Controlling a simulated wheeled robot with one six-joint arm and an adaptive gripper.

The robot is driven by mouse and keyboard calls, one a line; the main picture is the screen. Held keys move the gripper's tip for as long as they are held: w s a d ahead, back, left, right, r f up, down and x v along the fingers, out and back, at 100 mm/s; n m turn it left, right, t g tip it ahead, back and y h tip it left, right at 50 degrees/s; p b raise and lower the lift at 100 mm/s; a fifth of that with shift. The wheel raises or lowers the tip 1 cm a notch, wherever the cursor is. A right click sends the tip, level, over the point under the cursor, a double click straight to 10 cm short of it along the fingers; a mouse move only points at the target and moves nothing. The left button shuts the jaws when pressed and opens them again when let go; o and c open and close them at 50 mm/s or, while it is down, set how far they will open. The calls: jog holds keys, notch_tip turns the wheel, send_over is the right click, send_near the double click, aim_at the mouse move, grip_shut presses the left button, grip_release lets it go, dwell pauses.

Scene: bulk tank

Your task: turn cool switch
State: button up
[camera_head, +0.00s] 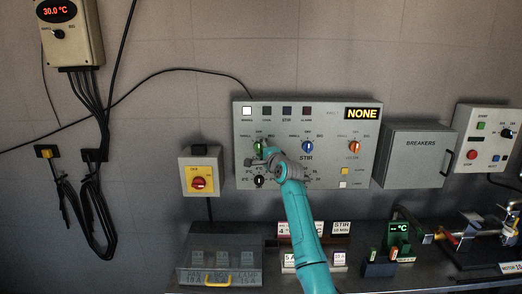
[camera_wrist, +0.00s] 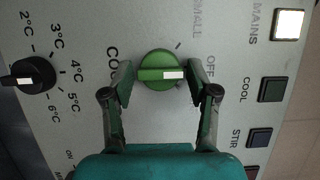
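The green cool switch (camera_wrist: 155,73) is a round knob with a white mark on its grip bar, on the grey control panel. In the head view the green knob (camera_head: 258,146) shows just above my gripper, partly hidden by it. My gripper (camera_wrist: 162,82) is open in the wrist view, with one finger on each side of the green knob. I cannot tell whether the fingers touch it. In the head view my gripper (camera_head: 262,160) is in front of the left part of the control panel (camera_head: 325,118).
A black temperature knob (camera_wrist: 28,75) is left of the green knob in the wrist view. In the head view a blue stir knob (camera_head: 307,146) and an orange knob (camera_head: 355,146) sit to the right. A yellow box with a red switch (camera_head: 199,183) hangs at left. The breakers box (camera_head: 418,158) is at right.

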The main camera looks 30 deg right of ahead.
jog(key=c, duration=0.7)
jog(key=shift+n, duration=0.4)
jog(key=n+g, duration=0.1)
jog(key=n, duration=0.2)
jog(key=shift+r+g, duration=0.15)
jog(key=shift+g, duration=0.25)
jog(key=n+g+h, duration=0.1)
jog(key=n+g, duration=0.1)
jog(key=n, duration=0.2)
jog(key=shift+a+r, duration=0.1)
jog(key=o, duration=1.1)
jog(key=shift+o, duration=0.2)
